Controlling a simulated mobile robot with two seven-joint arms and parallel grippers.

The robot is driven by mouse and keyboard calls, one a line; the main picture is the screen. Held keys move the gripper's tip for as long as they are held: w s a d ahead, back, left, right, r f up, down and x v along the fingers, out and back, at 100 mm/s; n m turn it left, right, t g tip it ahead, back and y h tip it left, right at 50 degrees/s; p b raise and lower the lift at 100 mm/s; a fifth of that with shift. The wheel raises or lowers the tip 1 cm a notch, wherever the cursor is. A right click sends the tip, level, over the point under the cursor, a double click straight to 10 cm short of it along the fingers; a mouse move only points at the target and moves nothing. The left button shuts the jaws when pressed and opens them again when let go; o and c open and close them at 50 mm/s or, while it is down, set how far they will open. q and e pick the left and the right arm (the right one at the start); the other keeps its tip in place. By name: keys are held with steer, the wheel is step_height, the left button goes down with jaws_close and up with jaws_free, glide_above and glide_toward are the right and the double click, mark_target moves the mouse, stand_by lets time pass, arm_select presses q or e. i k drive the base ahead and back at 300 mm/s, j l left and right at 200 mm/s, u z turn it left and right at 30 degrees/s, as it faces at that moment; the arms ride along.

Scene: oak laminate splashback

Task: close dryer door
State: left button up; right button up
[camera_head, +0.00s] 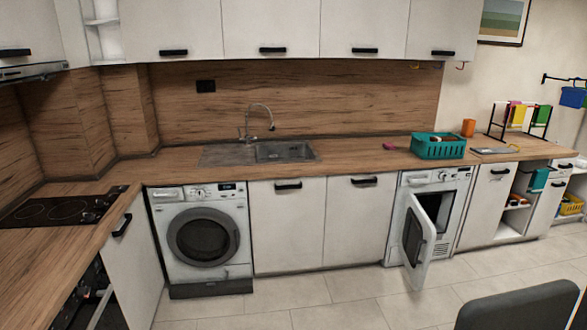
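The dryer (446,214) is built in under the worktop, right of the middle of the head view. Its door (414,243) stands open, swung out into the room on its left side. The dark opening (434,208) shows behind the door's free edge. The inside is too dark to make out. Neither of my grippers shows in the head view, and nothing touches the door.
A washing machine (203,237) with a shut round door stands to the left. White cabinets (327,220) fill the space between the machines. A dark chair back (520,307) stands at the lower right. The tiled floor (345,290) before the cabinets is clear.

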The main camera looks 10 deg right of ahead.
mark_target(417, 236)
steer(key=i+z, duration=0.3)
steer(key=i, duration=0.15)
steer(key=i+j+z, duration=0.15)
steer(key=i+z, duration=0.15)
steer(key=i+j+z, duration=0.3)
steer(key=i, duration=0.2)
steer(key=i+j+z, duration=0.15)
steer(key=i+z, duration=0.15)
steer(key=i+j+z, duration=0.3)
steer(key=i+j, duration=0.1)
steer(key=i, duration=0.8)
steer(key=i+z, duration=0.35)
steer(key=i+j+z, duration=0.1)
steer(key=z, duration=0.25)
steer(key=i+j+z, duration=0.2)
steer(key=z, duration=0.45)
